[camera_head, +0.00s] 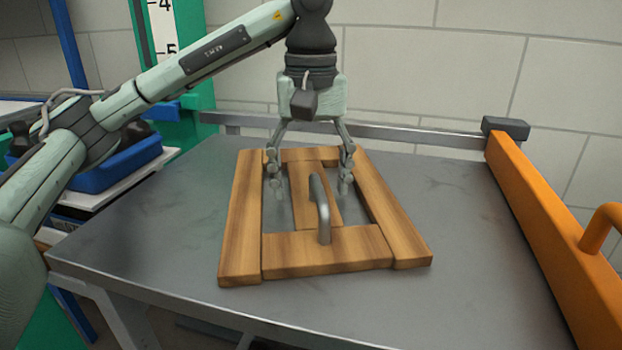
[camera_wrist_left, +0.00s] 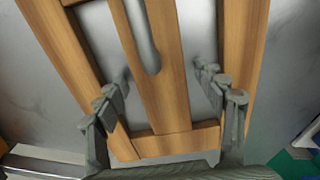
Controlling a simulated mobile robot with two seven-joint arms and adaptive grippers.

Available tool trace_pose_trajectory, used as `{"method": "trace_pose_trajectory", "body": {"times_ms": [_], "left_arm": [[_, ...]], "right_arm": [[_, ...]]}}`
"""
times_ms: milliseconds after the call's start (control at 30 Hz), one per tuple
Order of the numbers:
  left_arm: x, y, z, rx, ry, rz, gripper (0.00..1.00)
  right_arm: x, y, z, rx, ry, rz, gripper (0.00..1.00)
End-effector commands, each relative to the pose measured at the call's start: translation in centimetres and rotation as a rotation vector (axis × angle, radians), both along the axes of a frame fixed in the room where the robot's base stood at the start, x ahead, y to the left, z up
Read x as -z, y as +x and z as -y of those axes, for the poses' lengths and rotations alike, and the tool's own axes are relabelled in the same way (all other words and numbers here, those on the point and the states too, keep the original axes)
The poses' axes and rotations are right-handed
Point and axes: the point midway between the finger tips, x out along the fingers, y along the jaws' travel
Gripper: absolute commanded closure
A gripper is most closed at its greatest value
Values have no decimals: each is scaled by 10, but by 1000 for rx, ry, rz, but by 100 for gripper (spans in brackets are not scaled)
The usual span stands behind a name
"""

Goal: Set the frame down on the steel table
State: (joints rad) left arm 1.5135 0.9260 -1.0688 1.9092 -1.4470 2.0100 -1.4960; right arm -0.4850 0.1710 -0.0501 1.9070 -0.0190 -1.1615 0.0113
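The wooden frame (camera_head: 330,250) lies flat on the steel table (camera_head: 450,190), with a wide centre slat and a grey metal handle (camera_head: 321,208) standing on it. My left gripper (camera_head: 309,185) comes down from above over the frame's far part. Its fingers are spread apart, one on each side of the centre slat (camera_wrist_left: 158,75), with space between them and the wood in the left wrist view (camera_wrist_left: 165,85). The handle's end also shows there (camera_wrist_left: 147,45). Whether the fingertips touch the table is hard to tell. My right gripper is not in view.
An orange beam (camera_head: 545,235) with a handle runs along the table's right edge. A grey rail (camera_head: 400,133) runs along the back before a block wall. Blue trays (camera_head: 115,165) and a green post stand at the left. The table is bare around the frame.

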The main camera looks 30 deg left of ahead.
Motion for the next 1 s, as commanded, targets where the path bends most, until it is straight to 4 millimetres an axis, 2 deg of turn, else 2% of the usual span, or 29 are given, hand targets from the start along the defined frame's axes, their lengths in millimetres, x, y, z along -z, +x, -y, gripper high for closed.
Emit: {"method": "trace_pose_trajectory", "body": {"times_ms": [367,467,633,867,1000], "left_arm": [[-6,0,0,0,0,1,28],[-22,1,0,-1,0,4,28],[-62,1,0,-2,0,6,28],[-102,0,0,-1,1,4,28],[-115,0,0,-1,1,3,28]], "right_arm": [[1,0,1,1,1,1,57],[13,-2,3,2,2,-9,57],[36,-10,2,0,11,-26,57],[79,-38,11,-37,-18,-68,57],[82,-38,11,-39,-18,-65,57]]}}
